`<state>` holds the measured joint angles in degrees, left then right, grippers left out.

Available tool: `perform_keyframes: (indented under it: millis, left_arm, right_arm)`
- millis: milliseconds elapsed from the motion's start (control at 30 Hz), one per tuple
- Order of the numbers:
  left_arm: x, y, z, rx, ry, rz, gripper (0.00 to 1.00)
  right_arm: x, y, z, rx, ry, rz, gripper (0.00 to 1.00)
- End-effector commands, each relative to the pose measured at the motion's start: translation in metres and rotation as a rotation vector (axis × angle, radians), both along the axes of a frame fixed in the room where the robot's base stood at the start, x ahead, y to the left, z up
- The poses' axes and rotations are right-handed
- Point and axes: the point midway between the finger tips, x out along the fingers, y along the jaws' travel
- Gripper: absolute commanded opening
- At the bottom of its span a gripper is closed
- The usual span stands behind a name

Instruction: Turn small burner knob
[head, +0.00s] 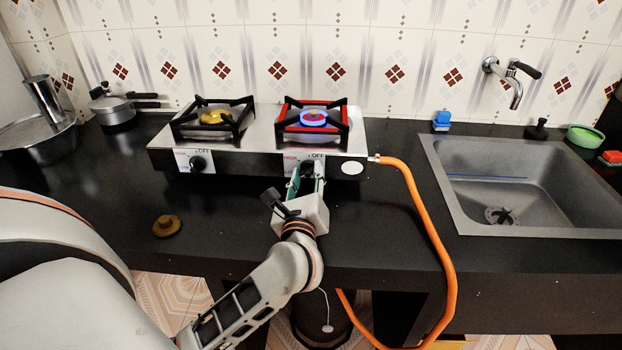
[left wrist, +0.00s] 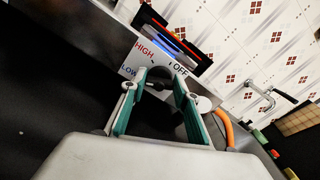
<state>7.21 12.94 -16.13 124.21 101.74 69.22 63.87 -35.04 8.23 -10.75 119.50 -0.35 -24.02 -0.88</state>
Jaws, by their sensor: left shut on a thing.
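The silver two-burner stove (head: 262,122) stands on the dark counter against the tiled wall. Its right burner (head: 314,118), in a red square frame, shows a blue flame ring. Its left burner (head: 211,118) has a brass-coloured cap and no visible flame. The left black knob (head: 197,163) is free. My left gripper (head: 307,173) is at the stove's front, below the lit burner, shut on the right knob, which the fingers mostly hide. In the left wrist view, the green-sided fingers (left wrist: 160,88) straddle this knob below the HIGH, LOW and OFF marks.
An orange gas hose (head: 418,210) runs from the stove's right side down over the counter edge. A brown cap-like object (head: 167,226) lies at the front left. Pots (head: 117,110) stand at the left, and a sink (head: 515,190) is at the right.

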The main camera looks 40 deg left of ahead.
Motion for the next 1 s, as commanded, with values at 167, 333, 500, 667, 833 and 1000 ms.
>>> perform_keyframes:
  millis: [167, 333, 500, 667, 833, 1000]
  left_arm:
    - [0.0, 0.0, -0.003, -0.052, -0.028, 0.0, 0.09]
    - [0.0, 0.0, -0.001, -0.074, -0.043, 0.0, 0.09]
    - [0.0, 0.0, 0.0, -0.079, -0.047, 0.0, 0.09]
    - [0.0, 0.0, 0.0, -0.078, -0.047, 0.0, 0.09]
    - [0.0, 0.0, 0.0, -0.078, -0.048, 0.0, 0.47]
    - [0.0, 0.0, 0.0, -0.077, -0.047, 0.0, 0.47]
  right_arm:
    - [0.005, 0.002, 0.004, 0.005, -0.015, 0.006, 0.4]
    - [0.012, 0.003, 0.009, 0.005, -0.032, 0.011, 0.4]
    - [0.015, 0.004, 0.012, 0.007, -0.039, 0.013, 0.4]
    - [0.013, 0.005, 0.011, 0.007, -0.035, 0.013, 0.4]
    - [0.009, 0.005, 0.008, 0.009, -0.026, 0.01, 0.4]
    - [0.007, 0.006, 0.005, 0.013, -0.018, 0.005, 0.4]
